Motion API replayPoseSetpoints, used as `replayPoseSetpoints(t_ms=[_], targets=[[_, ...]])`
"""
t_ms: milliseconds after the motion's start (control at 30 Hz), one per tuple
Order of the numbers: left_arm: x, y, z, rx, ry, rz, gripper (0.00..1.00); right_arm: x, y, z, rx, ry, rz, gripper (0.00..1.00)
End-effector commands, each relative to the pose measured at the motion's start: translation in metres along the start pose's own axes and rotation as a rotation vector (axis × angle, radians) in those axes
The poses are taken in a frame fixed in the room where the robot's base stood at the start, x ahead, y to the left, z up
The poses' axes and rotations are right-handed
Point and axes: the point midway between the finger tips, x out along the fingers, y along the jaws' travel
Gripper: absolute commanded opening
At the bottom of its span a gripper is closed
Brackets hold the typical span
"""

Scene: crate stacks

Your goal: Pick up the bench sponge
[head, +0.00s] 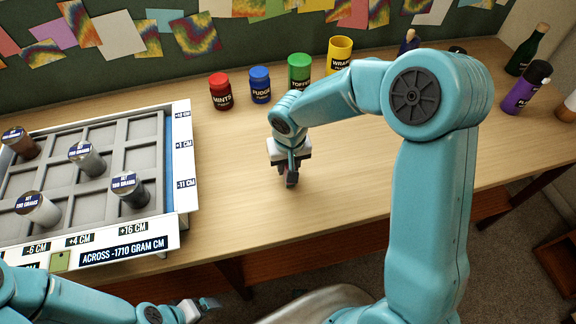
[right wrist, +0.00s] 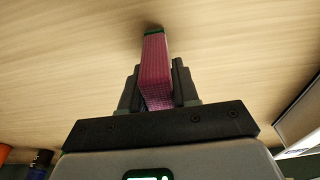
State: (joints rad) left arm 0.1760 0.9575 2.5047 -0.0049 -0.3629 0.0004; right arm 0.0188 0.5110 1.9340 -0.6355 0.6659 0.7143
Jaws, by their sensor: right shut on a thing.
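The bench sponge (right wrist: 154,55) is a pink block with a dark green end, seen in the right wrist view. My right gripper (right wrist: 156,84) is shut on it, one dark finger on each side. The sponge's far end is close to the wooden bench top; I cannot tell if it touches. In the head view my right gripper (head: 291,178) points down over the bench's middle, and the sponge is mostly hidden there. My left gripper (head: 204,304) is low at the front edge, apart from the sponge; its jaw opening is unclear.
A white-rimmed grid tray (head: 182,150) with several weight cylinders stands at left. A red jar (head: 220,92), blue jar (head: 260,85), green jar (head: 300,71) and yellow mug (head: 340,54) line the back. A purple bottle (head: 524,90) stands at right. Bench around the right gripper is clear.

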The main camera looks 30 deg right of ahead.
Motion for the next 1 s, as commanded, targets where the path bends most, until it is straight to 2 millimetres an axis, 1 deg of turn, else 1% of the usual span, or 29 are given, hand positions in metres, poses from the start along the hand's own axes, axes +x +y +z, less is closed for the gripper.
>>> replayPoseSetpoints(t_ms=[167, 267, 367, 600, 700, 833, 900, 1000], targets=[[-0.001, 0.000, 0.000, 0.000, 0.000, 0.000, 0.90, -0.011, 0.000, -0.002, 0.002, 0.004, 0.000, 0.00], [-0.001, 0.000, 0.000, 0.000, 0.000, 0.000, 0.90, -0.026, 0.000, -0.004, 0.001, 0.006, -0.001, 0.00], [-0.002, 0.001, 0.000, 0.000, 0.000, 0.000, 0.90, -0.049, 0.000, -0.008, 0.001, 0.008, -0.002, 0.00], [-0.004, 0.002, 0.000, 0.000, 0.000, 0.000, 0.90, -0.125, -0.001, -0.016, 0.001, 0.008, -0.003, 0.00], [-0.005, 0.002, 0.000, 0.000, 0.000, 0.000, 0.90, -0.152, -0.001, -0.019, 0.000, 0.007, -0.003, 0.00], [-0.007, 0.003, 0.000, 0.000, 0.000, 0.000, 0.90, -0.178, -0.001, -0.022, 0.000, 0.004, -0.003, 0.00], [-0.008, 0.003, 0.000, 0.000, 0.000, 0.000, 0.90, -0.187, -0.001, -0.023, 0.000, 0.003, -0.002, 0.00], [-0.008, 0.003, 0.000, 0.000, 0.000, 0.000, 0.90, -0.196, 0.000, -0.024, 0.000, 0.002, -0.001, 0.00]])
